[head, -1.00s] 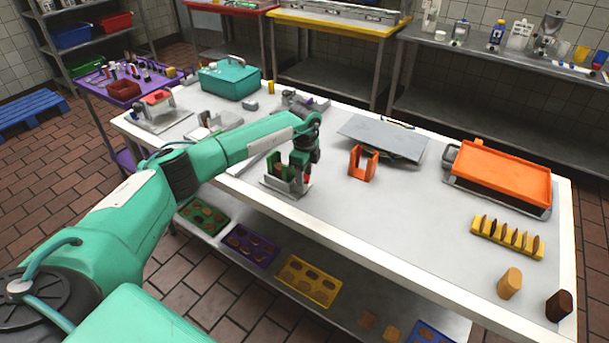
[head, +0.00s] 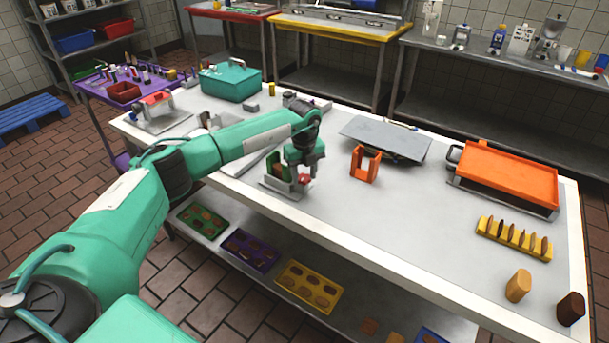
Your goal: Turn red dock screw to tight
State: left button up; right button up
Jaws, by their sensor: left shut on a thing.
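The dock is a small grey metal base (head: 272,184) near the front edge of the white table, with a green holder (head: 275,162) standing in it. The red dock screw (head: 304,179) shows at the right side of the dock, just under my left gripper. My left gripper (head: 304,174) comes down from above and is shut on the red screw. The fingers partly hide the screw and the right part of the dock, so the screw's turn angle cannot be read. My right gripper is not in view.
An orange bracket (head: 365,164) stands a little right of the dock, with a grey plate (head: 385,140) behind it. An orange tray (head: 508,172) and a yellow rack (head: 514,238) are further right. The table between the bracket and the front edge is clear.

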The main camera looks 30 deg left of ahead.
aim_at(305, 178)
pick_arm(q)
jog(key=shift+r, duration=0.15)
dwell(0.3)
jog(key=o, duration=1)
jog(key=shift+c, duration=0.2)
notch_tip(305, 178, up, 14)
jog(key=b, duration=0.3)
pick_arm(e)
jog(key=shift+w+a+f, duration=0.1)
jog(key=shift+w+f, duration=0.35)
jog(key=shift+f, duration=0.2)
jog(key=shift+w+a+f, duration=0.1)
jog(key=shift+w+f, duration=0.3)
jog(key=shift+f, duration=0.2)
pick_arm(q)
jog(key=shift+f, duration=0.2)
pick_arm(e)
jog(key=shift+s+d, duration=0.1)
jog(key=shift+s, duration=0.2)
